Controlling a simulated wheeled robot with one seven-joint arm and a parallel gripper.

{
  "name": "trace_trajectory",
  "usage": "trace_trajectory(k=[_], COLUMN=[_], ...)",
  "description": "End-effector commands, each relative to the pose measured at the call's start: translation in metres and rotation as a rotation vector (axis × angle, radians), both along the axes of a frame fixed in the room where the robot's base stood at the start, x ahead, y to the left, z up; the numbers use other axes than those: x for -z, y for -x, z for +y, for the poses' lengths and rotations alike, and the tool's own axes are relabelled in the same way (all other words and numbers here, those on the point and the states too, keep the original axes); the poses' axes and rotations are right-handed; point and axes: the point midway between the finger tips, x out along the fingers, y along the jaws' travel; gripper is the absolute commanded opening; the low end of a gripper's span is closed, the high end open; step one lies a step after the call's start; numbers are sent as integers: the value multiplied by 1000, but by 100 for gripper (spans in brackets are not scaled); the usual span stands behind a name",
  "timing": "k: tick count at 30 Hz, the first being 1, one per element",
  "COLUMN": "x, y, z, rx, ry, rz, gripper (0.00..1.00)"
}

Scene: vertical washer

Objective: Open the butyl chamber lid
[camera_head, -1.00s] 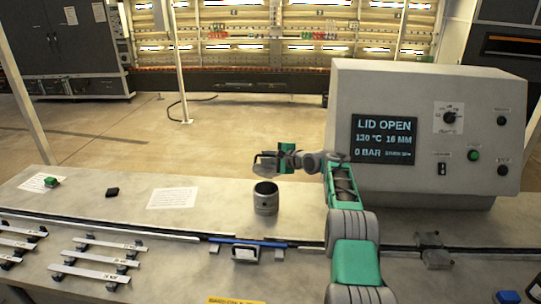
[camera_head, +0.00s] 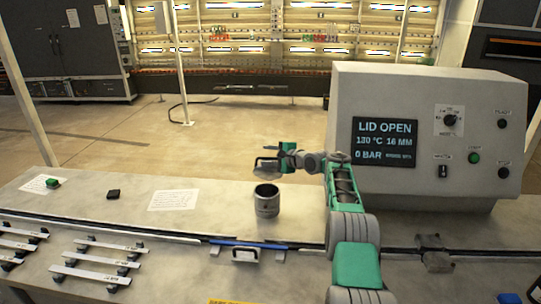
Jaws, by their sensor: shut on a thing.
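The butyl chamber (camera_head: 267,204) is an upright, dark metal cylinder on the grey bench, and its round top is uncovered. My gripper (camera_head: 267,166) is just above and behind the chamber, apart from it. It appears shut on the chamber lid, a small grey piece at its tip. The lid and fingers are small and hard to tell apart. The control box screen (camera_head: 384,142) reads "LID OPEN", with 130 °C, 16 MM and 0 BAR.
The grey control box (camera_head: 430,100) stands right, behind my arm. A paper sheet (camera_head: 173,200) and a small black object (camera_head: 113,194) lie left of the chamber. A rail with a blue strip (camera_head: 245,242) runs in front. Several labelled bars (camera_head: 97,263) lie front left.

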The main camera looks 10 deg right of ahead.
Motion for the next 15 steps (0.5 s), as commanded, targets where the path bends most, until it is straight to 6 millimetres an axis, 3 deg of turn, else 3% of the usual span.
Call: trace_trajectory(k=[15], x=[10], y=[-5], z=[-3], rx=[14], ry=[-3], rz=[1], gripper=[32])
